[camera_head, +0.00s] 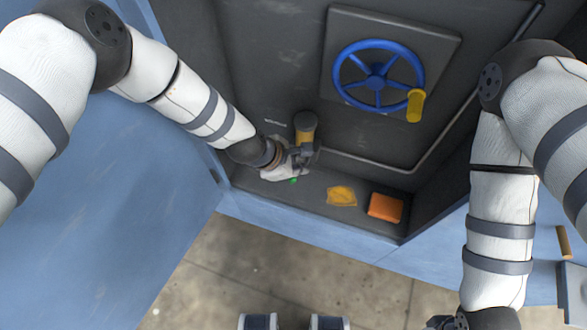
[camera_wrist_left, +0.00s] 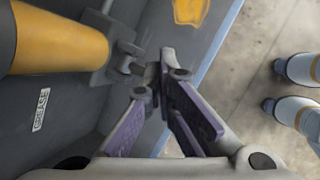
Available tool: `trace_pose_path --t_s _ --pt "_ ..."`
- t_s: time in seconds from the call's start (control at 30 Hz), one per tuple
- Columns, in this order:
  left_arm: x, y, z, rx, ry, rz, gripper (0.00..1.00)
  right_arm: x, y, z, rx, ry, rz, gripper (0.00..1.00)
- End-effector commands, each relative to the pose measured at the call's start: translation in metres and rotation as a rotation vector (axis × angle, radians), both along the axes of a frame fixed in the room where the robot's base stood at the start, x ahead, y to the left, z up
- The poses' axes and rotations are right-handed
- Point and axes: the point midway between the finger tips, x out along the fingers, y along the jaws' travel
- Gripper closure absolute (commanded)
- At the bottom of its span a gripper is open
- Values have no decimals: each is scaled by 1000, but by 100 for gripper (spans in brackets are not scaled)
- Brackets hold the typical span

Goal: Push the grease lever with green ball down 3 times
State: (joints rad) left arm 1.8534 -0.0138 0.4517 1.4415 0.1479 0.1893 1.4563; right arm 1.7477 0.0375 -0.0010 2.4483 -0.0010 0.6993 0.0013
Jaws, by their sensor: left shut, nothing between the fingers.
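The grease pump, a yellow cylinder with a dark cap (camera_head: 305,125), stands upright in the dark recess of the press. It shows large at the left of the wrist view (camera_wrist_left: 60,42), with a GREASE label (camera_wrist_left: 40,110) beside it. A small part of the lever's green ball (camera_head: 293,181) shows just below my left gripper (camera_head: 297,166) in the head view. The ball is hidden in the wrist view. My left gripper's fingers (camera_wrist_left: 155,78) are shut and empty beside the pump's grey bracket (camera_wrist_left: 123,55). I cannot tell whether they touch the lever.
A blue handwheel (camera_head: 377,76) with a yellow handle (camera_head: 415,106) is on the back panel. A yellow patch (camera_head: 341,196) and an orange block (camera_head: 385,207) lie on the ledge. A blue panel (camera_head: 110,230) stands at left.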

Motion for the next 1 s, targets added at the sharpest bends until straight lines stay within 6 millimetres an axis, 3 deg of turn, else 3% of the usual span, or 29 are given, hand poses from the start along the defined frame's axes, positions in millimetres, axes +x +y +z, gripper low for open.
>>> trace_pose_path --t_s 1.0 --pt "-5 2 -12 0 2 0 100 -4 0 -5 1 14 0 60"
